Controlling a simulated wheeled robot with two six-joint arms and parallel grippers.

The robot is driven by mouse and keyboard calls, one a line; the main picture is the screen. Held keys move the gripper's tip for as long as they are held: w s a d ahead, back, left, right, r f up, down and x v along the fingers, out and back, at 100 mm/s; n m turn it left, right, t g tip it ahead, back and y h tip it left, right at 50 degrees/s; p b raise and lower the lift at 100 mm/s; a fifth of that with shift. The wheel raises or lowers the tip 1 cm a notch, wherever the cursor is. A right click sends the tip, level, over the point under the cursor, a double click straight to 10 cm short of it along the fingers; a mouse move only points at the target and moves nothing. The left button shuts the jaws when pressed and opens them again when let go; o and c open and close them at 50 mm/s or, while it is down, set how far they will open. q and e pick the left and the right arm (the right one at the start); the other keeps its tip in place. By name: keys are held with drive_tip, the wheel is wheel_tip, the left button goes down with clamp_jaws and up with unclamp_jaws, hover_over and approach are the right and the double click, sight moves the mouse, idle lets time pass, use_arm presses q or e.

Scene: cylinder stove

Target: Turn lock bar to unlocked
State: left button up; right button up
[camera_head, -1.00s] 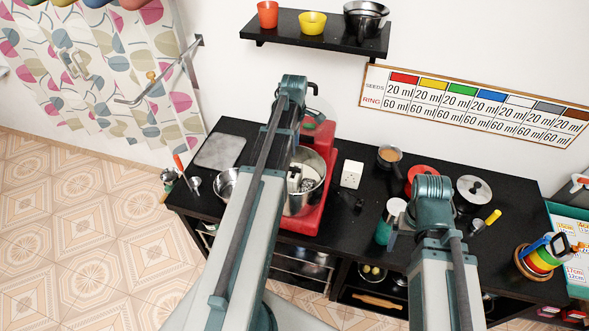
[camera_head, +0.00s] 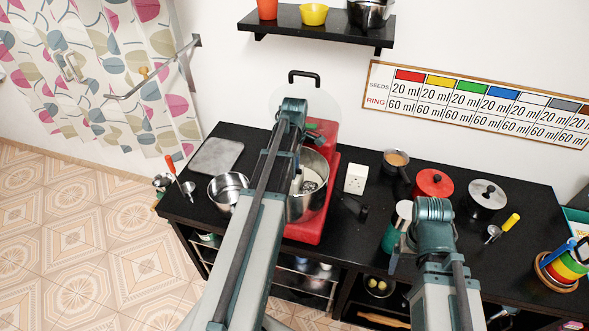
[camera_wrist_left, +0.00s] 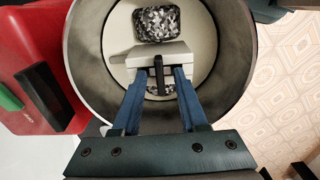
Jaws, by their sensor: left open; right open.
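My left gripper (camera_wrist_left: 160,80) is open inside a round metal drum (camera_wrist_left: 87,40) in the left wrist view. Its two blue fingers stand either side of a thin black bar (camera_wrist_left: 159,72), which may be the lock bar. I cannot tell whether they touch it. The bar lies against a pale block (camera_wrist_left: 150,56). In the head view the drum (camera_head: 316,165) sits in a red machine (camera_head: 325,190), and my left arm hides part of both. My right gripper (camera_head: 396,258) is mostly hidden, low near a green jar with a white lid (camera_head: 403,212).
A steel bowl (camera_head: 228,188) and a grey plate (camera_head: 217,156) lie left of the machine. A white socket block (camera_head: 355,179), a red pot (camera_head: 433,183) and a lidded steel pot (camera_head: 487,196) stand to the right. A shelf (camera_head: 320,28) hangs above.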

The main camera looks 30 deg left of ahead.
use_arm(q)
clamp_jaws()
drive_tip(key=shift+m, duration=0.3)
drive_tip(key=m, duration=0.3)
drive_tip(key=shift+m, duration=0.4)
drive_tip(key=m, duration=0.4)
drive_tip(key=shift+m, duration=0.3)
drive_tip(key=m, duration=0.8)
drive_tip(key=shift+m, duration=0.3)
